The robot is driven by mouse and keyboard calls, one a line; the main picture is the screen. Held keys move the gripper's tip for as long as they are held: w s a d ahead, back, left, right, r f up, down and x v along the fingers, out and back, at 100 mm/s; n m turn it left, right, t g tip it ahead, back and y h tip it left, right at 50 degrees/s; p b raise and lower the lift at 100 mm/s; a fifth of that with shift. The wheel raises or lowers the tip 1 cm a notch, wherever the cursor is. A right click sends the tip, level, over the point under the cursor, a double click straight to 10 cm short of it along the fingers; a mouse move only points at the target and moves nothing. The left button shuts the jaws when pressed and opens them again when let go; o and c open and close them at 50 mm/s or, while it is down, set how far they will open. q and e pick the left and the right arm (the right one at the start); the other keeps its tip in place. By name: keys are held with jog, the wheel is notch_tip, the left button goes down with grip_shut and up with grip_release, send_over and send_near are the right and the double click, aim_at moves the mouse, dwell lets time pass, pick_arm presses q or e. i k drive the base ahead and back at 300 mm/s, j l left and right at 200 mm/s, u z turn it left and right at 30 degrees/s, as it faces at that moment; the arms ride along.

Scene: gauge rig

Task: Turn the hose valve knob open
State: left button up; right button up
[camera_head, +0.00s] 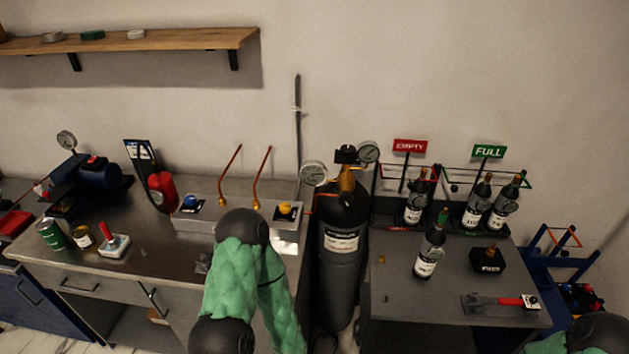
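A grey panel box (193,224) on the steel bench carries a blue knob (191,203) at its left and a yellow knob (285,208) at its right. Two copper pipes (262,176) rise behind it. A dark gas cylinder (341,270) stands right of the bench, with a brass valve (346,182), a black top knob (346,154) and two round gauges (314,174). I cannot tell which knob is the hose valve knob. My green-sleeved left arm covers part of the panel front; its gripper is not visible. Only part of my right arm shows, at bottom right.
The bench (150,262) holds a red-handled tool (113,245), a green can (50,233) and a red canister (162,191). The right table (395,319) holds several dark bottles, a black block (487,259) and a red-handled tool (502,302). Its front left is mostly clear.

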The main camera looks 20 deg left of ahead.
aim_at(190, 199)
jog(key=u, duration=1.4)
